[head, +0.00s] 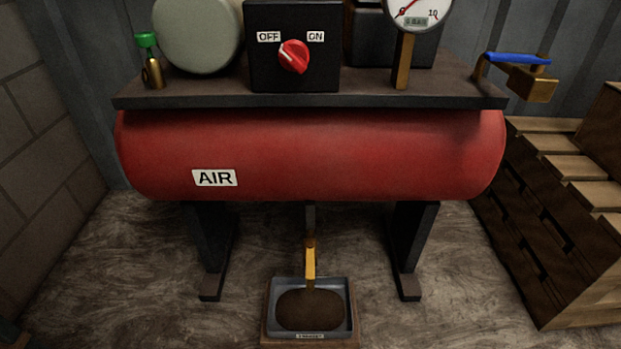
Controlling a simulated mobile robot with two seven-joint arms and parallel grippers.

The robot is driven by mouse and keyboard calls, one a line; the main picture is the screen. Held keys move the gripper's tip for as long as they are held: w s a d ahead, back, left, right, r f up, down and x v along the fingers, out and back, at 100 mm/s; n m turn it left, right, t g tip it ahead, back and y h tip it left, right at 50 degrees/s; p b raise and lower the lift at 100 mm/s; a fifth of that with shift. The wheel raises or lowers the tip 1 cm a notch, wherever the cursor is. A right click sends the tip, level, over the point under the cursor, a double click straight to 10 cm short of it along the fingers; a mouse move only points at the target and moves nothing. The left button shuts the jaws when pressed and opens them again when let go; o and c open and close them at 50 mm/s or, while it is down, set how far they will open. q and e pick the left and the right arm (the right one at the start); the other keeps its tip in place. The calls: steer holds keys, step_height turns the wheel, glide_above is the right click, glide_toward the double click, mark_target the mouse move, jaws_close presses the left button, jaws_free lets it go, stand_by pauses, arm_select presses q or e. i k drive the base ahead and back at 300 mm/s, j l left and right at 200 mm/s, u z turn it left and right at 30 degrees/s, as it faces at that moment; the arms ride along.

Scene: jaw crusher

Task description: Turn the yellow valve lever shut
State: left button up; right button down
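The yellow valve lever (309,266) sits below the middle of the red air tank (300,150), on a thin drain pipe (310,218) that comes down from the tank. The lever shows as a narrow yellow bar running down in the picture, roughly in line with the pipe. Its lower end overlaps the back of a grey tray (350,310) in the picture; I cannot tell its exact tilt. A small brass-coloured part shows at its top. Neither of my grippers is in view, and nothing is touching the lever.
The tray holds a brown patch. Dark tank legs (211,245) stand either side of the lever, with open floor between. Above are a red OFF/ON knob (293,56), a gauge (416,12), a green-topped brass fitting (150,62) and a blue-handled valve (517,60). Wooden pallets (560,220) stand right.

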mark_target(309, 269)
steer(key=k, duration=0.15)
steer(key=i, duration=1.05)
